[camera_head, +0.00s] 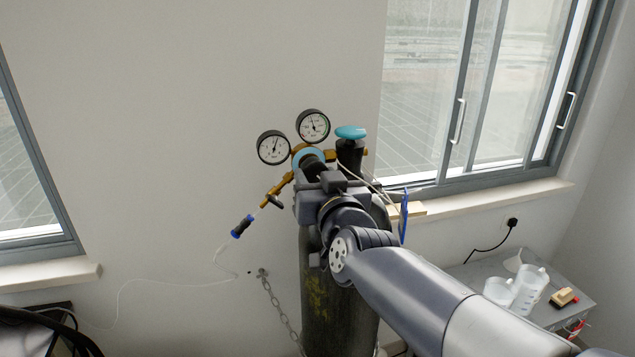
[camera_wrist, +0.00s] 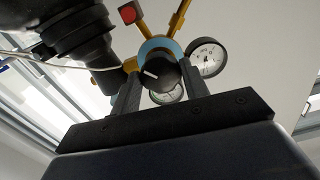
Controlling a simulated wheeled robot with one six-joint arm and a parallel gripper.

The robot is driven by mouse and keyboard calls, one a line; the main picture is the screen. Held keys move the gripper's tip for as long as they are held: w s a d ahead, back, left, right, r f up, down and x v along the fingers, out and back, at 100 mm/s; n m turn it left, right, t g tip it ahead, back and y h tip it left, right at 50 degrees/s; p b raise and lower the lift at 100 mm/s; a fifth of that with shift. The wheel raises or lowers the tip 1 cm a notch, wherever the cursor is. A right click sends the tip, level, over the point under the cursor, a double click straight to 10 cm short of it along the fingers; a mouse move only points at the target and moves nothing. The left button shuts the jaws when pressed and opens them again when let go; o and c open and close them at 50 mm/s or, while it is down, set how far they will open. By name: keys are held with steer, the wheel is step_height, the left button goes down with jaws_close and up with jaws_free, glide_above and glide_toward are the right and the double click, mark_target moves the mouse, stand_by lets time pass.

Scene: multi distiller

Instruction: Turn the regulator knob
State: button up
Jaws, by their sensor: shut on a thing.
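The regulator (camera_head: 273,189) is a brass body with two round gauges (camera_head: 313,126) on top of the dark gas cylinder (camera_head: 318,290). The regulator knob is black with a white mark and a blue ring behind it; in the wrist view the knob (camera_wrist: 158,75) sits between the two fingers. My gripper (camera_wrist: 160,88) is shut on the knob, with one finger on each side. In the head view my gripper (camera_head: 311,168) covers most of the knob, and only the blue ring shows above it.
A cylinder valve with a turquoise handwheel (camera_head: 351,132) stands close right of my gripper. A thin tube hangs from the regulator's outlet (camera_head: 242,227) at the left. A chain (camera_head: 277,306) runs from the wall beside the cylinder. A side table (camera_head: 548,318) with white containers is at the right.

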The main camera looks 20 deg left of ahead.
steer(key=shift+m, duration=0.6)
steer(key=o, duration=1)
steer(key=v, duration=1.1)
steer(key=shift+w+a, duration=0.1)
steer(key=shift+w, duration=0.05)
